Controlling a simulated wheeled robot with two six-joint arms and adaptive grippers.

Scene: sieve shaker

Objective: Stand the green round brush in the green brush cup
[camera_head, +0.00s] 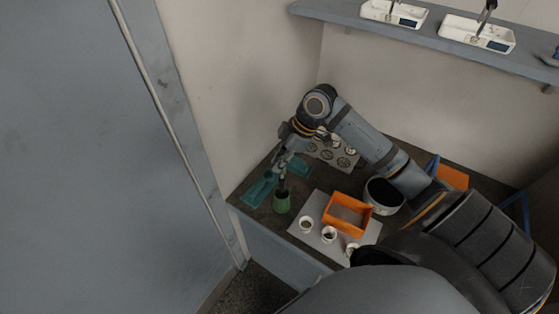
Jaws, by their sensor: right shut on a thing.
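The green brush cup (282,204) stands upright on the dark bench near its left front edge. My right gripper (284,163) reaches in from the right and is above the cup, shut on the green round brush (283,183). The brush hangs roughly upright below the fingers and shows as a thin dark shape. Its lower end meets the cup's mouth in the picture; I cannot tell how far inside it is. The fingers hide its upper part. My left gripper is not in view.
Teal trays (259,189) lie behind and left of the cup. A pale mat (305,209) to the right bears an orange bin (346,214) and several small white cups (306,225). A round dark-topped bowl (383,196) stands further right. A wall shelf (420,38) holds white scales.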

